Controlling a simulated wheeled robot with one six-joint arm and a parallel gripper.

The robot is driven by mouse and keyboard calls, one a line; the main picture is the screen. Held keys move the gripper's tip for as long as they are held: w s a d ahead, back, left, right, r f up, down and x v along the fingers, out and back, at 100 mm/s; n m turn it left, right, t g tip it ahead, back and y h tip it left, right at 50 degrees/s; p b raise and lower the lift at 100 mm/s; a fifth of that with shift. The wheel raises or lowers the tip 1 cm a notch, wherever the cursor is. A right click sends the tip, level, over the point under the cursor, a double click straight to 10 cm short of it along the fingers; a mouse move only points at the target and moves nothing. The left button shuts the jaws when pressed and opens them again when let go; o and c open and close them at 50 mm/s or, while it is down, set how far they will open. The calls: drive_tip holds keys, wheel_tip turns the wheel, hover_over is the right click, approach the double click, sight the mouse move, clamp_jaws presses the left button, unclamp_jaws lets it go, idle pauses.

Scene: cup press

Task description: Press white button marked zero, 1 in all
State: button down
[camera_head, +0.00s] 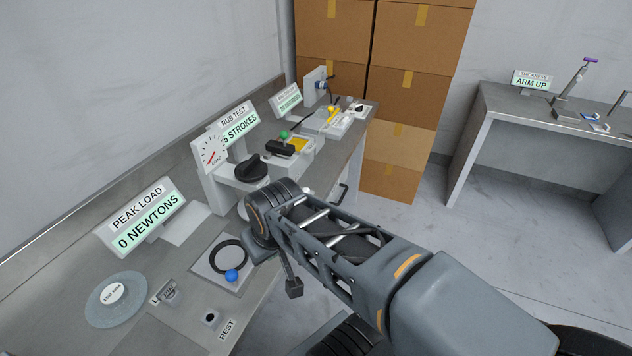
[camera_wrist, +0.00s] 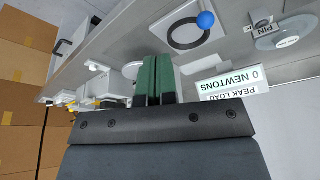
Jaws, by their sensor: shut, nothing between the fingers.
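No zero mark is legible in either view. A small white rounded piece (camera_head: 308,192) shows just past my arm near the bench edge, and may be the button. In the wrist view a small white piece (camera_wrist: 95,67) sits near the bench edge, left of my fingers, and a pale round piece (camera_wrist: 132,70) is partly behind them; I cannot tell which is the button. My gripper (camera_wrist: 159,60) has its two green fingers together, empty, apart from the white piece on the left. In the head view my arm hides the fingers.
The peak load display (camera_head: 140,220) reads 0 NEWTONS. A blue ball (camera_head: 232,275) sits on a black ring (camera_head: 218,256) near the front. A dial gauge (camera_head: 211,151), a black knob (camera_head: 251,167) and rub test parts stand behind. Cartons (camera_head: 395,130) are stacked beyond the bench.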

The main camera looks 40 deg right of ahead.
drive_tip(key=shift+a, duration=0.15)
drive_tip(key=m+t+y+p, duration=0.2)
drive_tip(key=m+t+p, duration=0.3)
drive_tip(key=m, duration=2)
hover_over(305, 190)
wheel_tip(305, 190, down, 4)
drive_tip(key=shift+f, duration=0.1)
drive_tip(key=shift+f, duration=0.1)
wheel_tip(305, 190, down, 9)
drive_tip(key=b, duration=0.6)
drive_tip(key=shift+r+b, duration=0.2)
drive_tip(key=shift+b, duration=0.2)
